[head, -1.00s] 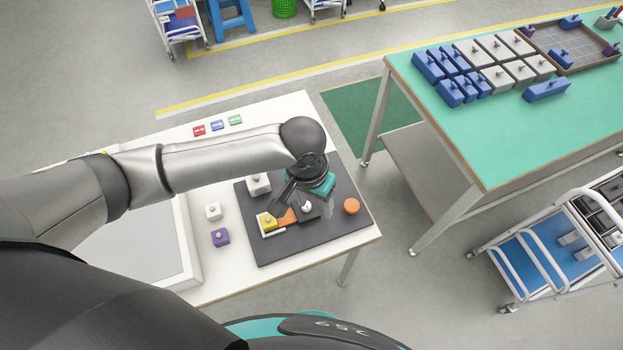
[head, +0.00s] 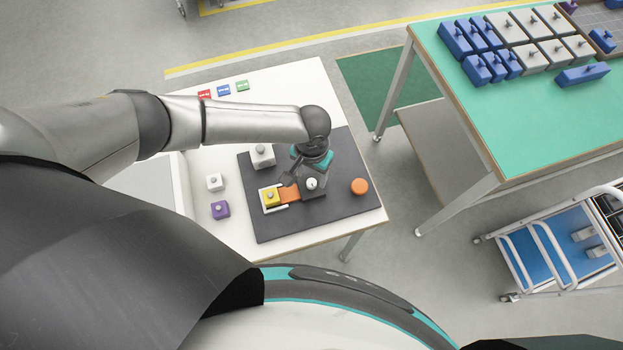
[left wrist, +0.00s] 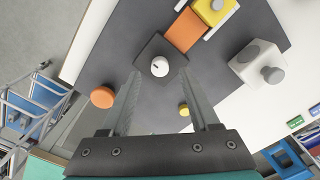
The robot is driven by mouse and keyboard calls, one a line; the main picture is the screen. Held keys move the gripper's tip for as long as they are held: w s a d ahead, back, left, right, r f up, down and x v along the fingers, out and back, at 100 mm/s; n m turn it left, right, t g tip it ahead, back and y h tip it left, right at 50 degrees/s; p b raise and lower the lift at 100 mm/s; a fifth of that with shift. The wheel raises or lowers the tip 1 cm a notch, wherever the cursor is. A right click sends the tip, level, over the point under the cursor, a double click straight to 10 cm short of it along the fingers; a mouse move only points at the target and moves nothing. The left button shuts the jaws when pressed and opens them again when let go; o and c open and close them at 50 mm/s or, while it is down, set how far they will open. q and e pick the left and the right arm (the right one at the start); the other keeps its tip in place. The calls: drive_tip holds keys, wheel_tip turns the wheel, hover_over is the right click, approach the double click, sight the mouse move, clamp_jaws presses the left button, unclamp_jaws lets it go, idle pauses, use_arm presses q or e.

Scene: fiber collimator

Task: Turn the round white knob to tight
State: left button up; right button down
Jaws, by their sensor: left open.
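The round white knob (head: 311,184) sits on a dark square block (head: 313,195) on the dark board. It also shows in the left wrist view (left wrist: 160,67) with a small dark mark on its top. My left gripper (left wrist: 160,75) is open and empty. Its two fingers point at the block, with the knob in line with the gap between their tips. I cannot tell whether the tips are level with the knob or short of it. In the head view my left gripper (head: 300,178) is over the block, partly hidden by its own wrist. My right gripper is not in view.
An orange strip (head: 289,194) joins the block to a yellow block (head: 271,197) in a white bracket. A white block with a grey knob (head: 262,155) and an orange disc (head: 360,186) flank them on the dark board (head: 345,215). White (head: 214,182) and purple (head: 220,209) blocks lie left.

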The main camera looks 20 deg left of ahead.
sight(312, 182)
use_arm(q)
drive_tip(key=shift+f+b, duration=0.3)
drive_tip(key=shift+f, duration=1.25)
drive_tip(key=shift+c, duration=0.4)
clamp_jaws()
